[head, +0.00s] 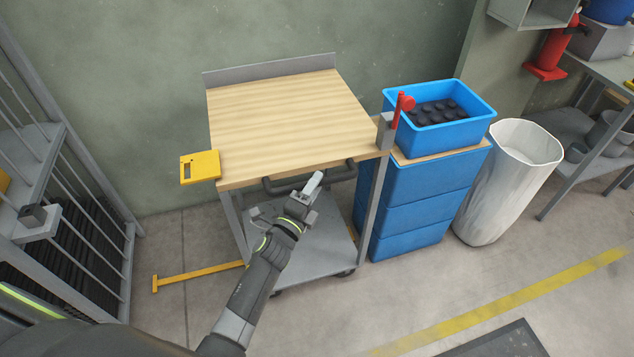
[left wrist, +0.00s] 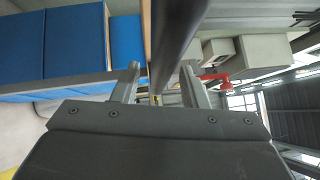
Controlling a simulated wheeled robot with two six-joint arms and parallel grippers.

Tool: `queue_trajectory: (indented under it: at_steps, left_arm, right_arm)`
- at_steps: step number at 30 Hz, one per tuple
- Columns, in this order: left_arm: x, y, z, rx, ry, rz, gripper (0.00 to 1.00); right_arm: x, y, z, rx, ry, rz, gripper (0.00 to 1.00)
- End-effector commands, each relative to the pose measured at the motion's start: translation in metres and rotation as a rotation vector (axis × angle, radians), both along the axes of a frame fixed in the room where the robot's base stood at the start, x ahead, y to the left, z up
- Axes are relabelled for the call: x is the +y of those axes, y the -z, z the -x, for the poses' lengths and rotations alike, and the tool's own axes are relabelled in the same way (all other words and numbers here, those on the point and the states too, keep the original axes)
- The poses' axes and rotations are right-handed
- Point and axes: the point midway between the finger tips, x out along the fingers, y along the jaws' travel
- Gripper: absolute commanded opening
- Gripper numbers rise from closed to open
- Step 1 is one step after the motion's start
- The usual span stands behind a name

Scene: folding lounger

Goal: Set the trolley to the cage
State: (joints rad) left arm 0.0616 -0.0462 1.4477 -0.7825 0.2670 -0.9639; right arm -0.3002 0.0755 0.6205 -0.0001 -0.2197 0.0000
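The trolley has a wooden top (head: 285,125), a grey raised back edge, a grey lower shelf (head: 315,250) and castors. A dark handle bar (head: 285,187) runs along its front edge. A slotted yellow plate (head: 200,167) sticks out at its left. The barred grey cage (head: 85,190) stands at the far left, apart from the trolley, with a grey block (head: 38,217) on its near corner. My left gripper (head: 312,186) is at the handle's right part. In the left wrist view, its fingers are apart with the dark bar (left wrist: 180,35) between them. My right gripper is out of view.
Stacked blue crates (head: 415,200) stand close to the trolley's right, beside a grey bracket with a red knob (head: 404,102). A white bin (head: 505,185) stands further right. A yellow bar (head: 200,275) lies on the floor between cage and trolley. The floor in front is mostly clear.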

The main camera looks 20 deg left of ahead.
Motion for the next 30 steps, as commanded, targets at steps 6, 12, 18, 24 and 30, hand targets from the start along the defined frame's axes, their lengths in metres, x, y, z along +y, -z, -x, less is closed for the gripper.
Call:
queue_trajectory:
  at_steps: [6,12,18,24,30]
  left_arm:
    - [-0.003,-0.002,-0.016,0.001,-0.001,0.0,0.4]
    - [-0.003,-0.002,-0.017,0.001,-0.001,0.0,0.4]
    - [-0.003,-0.002,-0.017,0.001,-0.001,0.0,0.27]
    - [-0.003,-0.002,-0.017,0.001,-0.001,0.0,0.0]
    - [-0.003,-0.002,-0.016,0.001,-0.001,0.0,0.0]
  right_arm:
    - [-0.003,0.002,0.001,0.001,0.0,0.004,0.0]
    - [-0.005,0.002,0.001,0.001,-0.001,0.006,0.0]
    - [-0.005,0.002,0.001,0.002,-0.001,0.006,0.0]
    - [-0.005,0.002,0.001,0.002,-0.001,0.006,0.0]
    - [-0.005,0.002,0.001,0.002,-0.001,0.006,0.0]
